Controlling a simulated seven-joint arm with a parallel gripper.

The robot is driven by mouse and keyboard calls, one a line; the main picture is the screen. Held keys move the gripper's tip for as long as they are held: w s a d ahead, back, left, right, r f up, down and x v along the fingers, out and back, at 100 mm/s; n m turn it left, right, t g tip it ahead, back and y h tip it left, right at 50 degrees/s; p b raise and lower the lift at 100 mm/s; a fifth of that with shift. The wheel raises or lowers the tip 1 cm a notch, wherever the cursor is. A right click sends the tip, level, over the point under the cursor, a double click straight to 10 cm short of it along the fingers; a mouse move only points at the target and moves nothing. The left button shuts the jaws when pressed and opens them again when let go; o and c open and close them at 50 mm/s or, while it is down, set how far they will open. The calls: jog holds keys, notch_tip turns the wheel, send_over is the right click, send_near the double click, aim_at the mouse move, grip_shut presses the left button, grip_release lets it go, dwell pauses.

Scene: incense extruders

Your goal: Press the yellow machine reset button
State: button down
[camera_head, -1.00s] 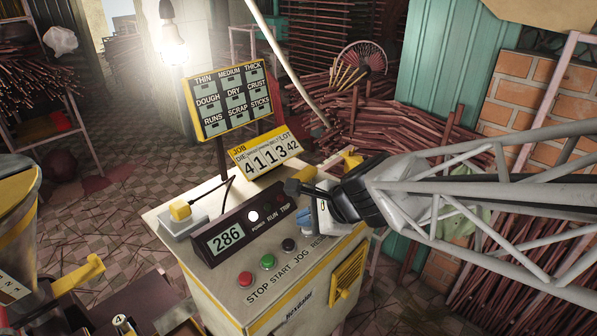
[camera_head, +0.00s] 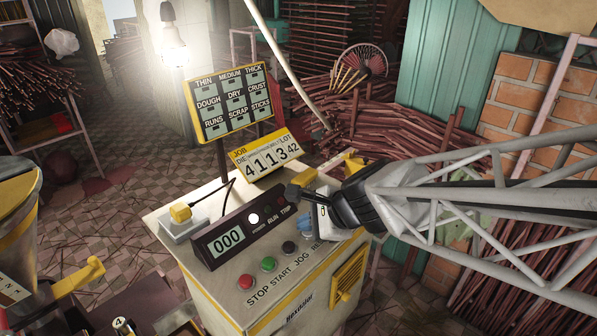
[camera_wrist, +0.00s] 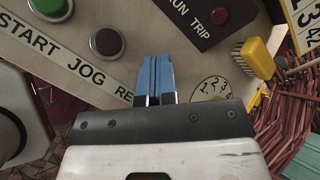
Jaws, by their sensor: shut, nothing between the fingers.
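The yellow-trimmed machine (camera_head: 205,285) has a cream sloped panel with a red STOP button (camera_head: 245,281), a green START button (camera_head: 268,263) and a dark JOG button (camera_head: 289,247). The label at the right end of this row begins "RE"; my gripper hides the rest of it and any button above it. My gripper's blue fingers (camera_head: 306,222) are shut and empty over that spot. In the wrist view the fingers (camera_wrist: 156,78) point at the panel right of the JOG button (camera_wrist: 107,42). I cannot tell whether they touch a button.
A display box (camera_head: 228,238) reading 000 stands behind the buttons. A numbered dial (camera_wrist: 211,92) and a yellow-handled brush (camera_wrist: 256,60) lie right of my fingers. A job sign (camera_head: 265,155) and a status board (camera_head: 232,100) stand behind the panel.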

aim_at(308, 234)
jog(key=shift+r, duration=0.95)
jog(key=shift+r, duration=0.1)
jog(key=shift+r, duration=2.4)
jog(key=s+d+f+n+g+h, duration=0.2)
jog(key=s+d+n+h, duration=0.5)
jog(key=s+d+n, duration=0.7)
jog(key=shift+s+d+n+g+h, duration=0.3)
jog(key=shift+s+n+h, duration=0.1)
jog(key=shift+n, duration=0.3)
